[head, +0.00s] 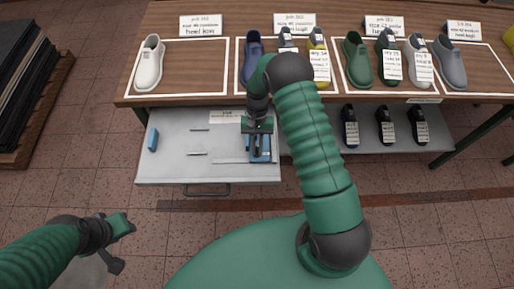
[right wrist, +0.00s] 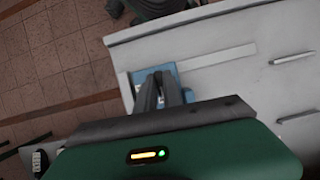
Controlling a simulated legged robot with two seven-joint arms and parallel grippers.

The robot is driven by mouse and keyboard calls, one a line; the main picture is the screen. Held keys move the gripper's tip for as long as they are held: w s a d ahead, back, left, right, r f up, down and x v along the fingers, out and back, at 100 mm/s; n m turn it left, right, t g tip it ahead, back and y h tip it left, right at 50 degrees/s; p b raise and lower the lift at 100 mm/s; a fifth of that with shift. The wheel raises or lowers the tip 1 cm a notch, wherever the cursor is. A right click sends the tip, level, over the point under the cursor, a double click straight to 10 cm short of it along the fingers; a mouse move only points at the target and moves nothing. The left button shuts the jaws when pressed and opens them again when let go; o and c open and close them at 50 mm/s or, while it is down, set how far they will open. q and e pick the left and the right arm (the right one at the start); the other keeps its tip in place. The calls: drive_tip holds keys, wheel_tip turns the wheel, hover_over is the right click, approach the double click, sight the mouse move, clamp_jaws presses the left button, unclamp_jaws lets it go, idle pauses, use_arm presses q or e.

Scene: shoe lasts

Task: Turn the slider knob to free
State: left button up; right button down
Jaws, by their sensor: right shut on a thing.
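A blue slider block (head: 266,147) stands at the right end of a thin pale bar (head: 230,162) in the grey drawer. In the right wrist view, the blue block (right wrist: 135,84) lies beneath and around my fingers, and the pale bar (right wrist: 218,57) runs off to the right. My right gripper (head: 258,151) points down over the block. In the right wrist view its fingers (right wrist: 160,92) are close together, shut on the slider knob, which they hide. Its setting cannot be read. My left gripper (head: 120,232) is at the lower left, away from the drawer; its jaw gap is unclear.
The drawer (head: 170,168) also holds a blue block (head: 152,139) at left and thin metal pieces (head: 197,154). Shoes, shoe lasts and cards stand on the wooden table (head: 205,99) behind. Dark lasts (head: 385,125) stand on the lower shelf. Floor in front is clear.

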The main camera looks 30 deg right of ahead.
drive_tip(key=shift+n, duration=0.4)
drive_tip(key=c, duration=1.7)
unclamp_jaws()
drive_tip(key=shift+f, duration=0.1)
drive_tip(key=shift+o, duration=1.1)
drive_tip(key=shift+w, duration=0.1)
drive_tip(key=b+v, duration=0.1)
drive_tip(key=v, duration=1.5)
drive_tip(key=shift+w+r+b, duration=0.25)
drive_tip(key=shift+w+b, duration=0.05)
drive_tip(key=shift+w, duration=0.1)
